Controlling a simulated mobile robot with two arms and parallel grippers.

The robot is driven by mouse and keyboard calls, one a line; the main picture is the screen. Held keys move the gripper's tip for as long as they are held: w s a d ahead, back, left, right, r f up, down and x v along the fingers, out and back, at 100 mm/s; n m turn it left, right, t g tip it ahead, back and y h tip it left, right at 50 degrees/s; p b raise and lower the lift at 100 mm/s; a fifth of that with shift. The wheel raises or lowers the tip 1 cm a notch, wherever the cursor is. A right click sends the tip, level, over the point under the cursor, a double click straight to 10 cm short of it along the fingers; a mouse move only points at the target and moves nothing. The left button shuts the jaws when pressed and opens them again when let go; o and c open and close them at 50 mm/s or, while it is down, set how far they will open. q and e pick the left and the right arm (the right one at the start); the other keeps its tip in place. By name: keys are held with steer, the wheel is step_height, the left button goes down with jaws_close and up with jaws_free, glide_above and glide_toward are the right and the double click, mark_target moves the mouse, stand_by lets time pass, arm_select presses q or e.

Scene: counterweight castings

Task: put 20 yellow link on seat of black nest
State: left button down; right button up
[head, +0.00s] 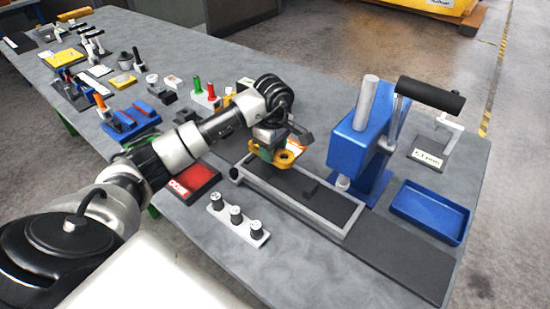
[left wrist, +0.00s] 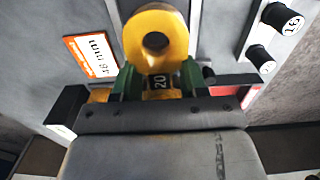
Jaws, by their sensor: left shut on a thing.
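My left gripper (head: 268,148) is shut on a yellow link (head: 288,156) and holds it above the left end of a long grey-rimmed tray. In the left wrist view the link (left wrist: 172,38) shows a round eye, and a black band reading 20 sits between the green fingers of my gripper (left wrist: 158,84). I cannot tell for sure which dark part is the black nest. My right gripper is not in view.
A blue press (head: 352,142) with a black handle stands beside the tray, and an empty blue bin (head: 430,212) lies to its right.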

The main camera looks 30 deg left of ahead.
mark_target(274, 172)
arm_select(q)
steer(key=shift+w+f, duration=0.1)
steer(key=shift+f, duration=0.25)
steer(key=shift+w+f, duration=0.1)
steer(key=shift+f, duration=0.25)
step_height(274, 172, down, 3)
steer(key=shift+d+p, duration=0.1)
steer(key=shift+p, duration=0.5)
steer(key=shift+f, duration=0.35)
steer(key=shift+f+b, duration=0.25)
steer(key=shift+b, duration=0.15)
steer(key=shift+f+b, duration=0.3)
steer(key=shift+b, duration=0.05)
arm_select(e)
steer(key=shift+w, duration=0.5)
